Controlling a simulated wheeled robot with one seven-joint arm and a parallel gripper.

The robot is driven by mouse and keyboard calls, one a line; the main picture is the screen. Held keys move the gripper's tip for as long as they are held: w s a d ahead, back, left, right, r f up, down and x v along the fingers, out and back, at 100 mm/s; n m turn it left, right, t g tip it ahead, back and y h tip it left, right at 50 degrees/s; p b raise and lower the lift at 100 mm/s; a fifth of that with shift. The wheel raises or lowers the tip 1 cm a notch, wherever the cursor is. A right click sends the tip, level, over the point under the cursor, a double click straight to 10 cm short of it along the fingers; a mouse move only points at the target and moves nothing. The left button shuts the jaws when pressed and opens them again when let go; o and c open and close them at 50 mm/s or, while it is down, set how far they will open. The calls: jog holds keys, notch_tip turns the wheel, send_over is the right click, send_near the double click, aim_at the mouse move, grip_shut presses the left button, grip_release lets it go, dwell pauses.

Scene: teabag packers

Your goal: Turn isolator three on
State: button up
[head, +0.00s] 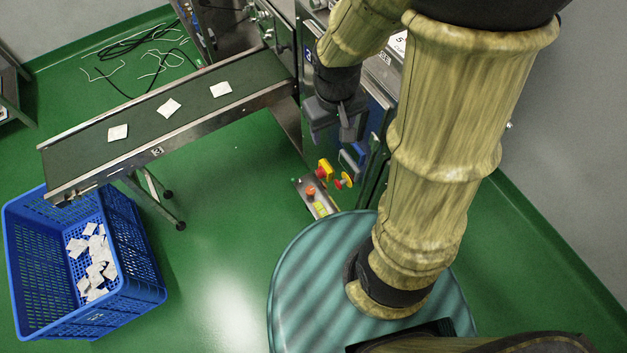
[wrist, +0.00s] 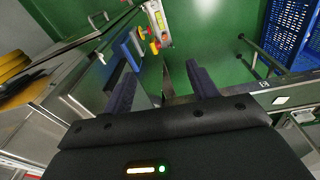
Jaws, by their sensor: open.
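A yellow isolator (head: 325,170) with a red part sits low on the side of the machine, below my gripper. In the wrist view a red and yellow control (wrist: 154,46) shows ahead of the fingers, near the top. I cannot read any isolator number or tell the switch positions. My gripper (head: 333,131) is open and empty beside the machine front, above and apart from these controls. Its spread fingers also show in the wrist view (wrist: 160,72).
A control box (head: 316,200) with an orange-red button stands near the isolators. A blue handle (wrist: 128,48) is close to one finger in the wrist view. A conveyor (head: 180,105) carrying teabags and a blue crate (head: 140,285) are left. Green floor between is clear.

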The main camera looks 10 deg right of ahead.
aim_at(317, 175)
jog(key=w+a+f+n+g+h+b, duration=0.1)
jog(key=w+a+f+n+h+b, duration=0.2)
jog(key=f+b, duration=0.7)
jog(key=w+a+f+n+g+h+b, duration=0.1)
jog(key=w+f+n+h+b, duration=0.4)
jog(key=f, duration=1)
jog(key=w+a+f+n+g+h+b, duration=0.15)
jog(key=f+n+b, duration=0.35)
jog(key=f+b, duration=0.5)
jog(key=w+a+f+n+t+h+b, duration=0.2)
jog(key=a+f+n+t+h+b, duration=0.1)
jog(key=f, duration=0.8)
jog(key=w+a+f+n+t+h+b, duration=0.2)
jog(key=a+f+n+t+h+b, duration=0.2)
jog(key=f, duration=0.7)
jog(key=a+n+t+b, duration=0.1)
jog(key=a+n+b, duration=0.1)
jog(key=a+b, duration=0.1)
jog(key=shift+a+f+b, duration=0.35)
jog(key=shift+a+b, duration=0.05)
jog(key=shift+b, duration=0.45)
jog(key=b+x, duration=0.4)
jog(key=x, duration=1.3)
jog(key=shift+w+d+r+b, duration=0.1)
jog(key=shift+d+r+b, duration=0.05)
jog(key=shift+d+b, duration=0.15)
jog(key=shift+a, duration=0.1)
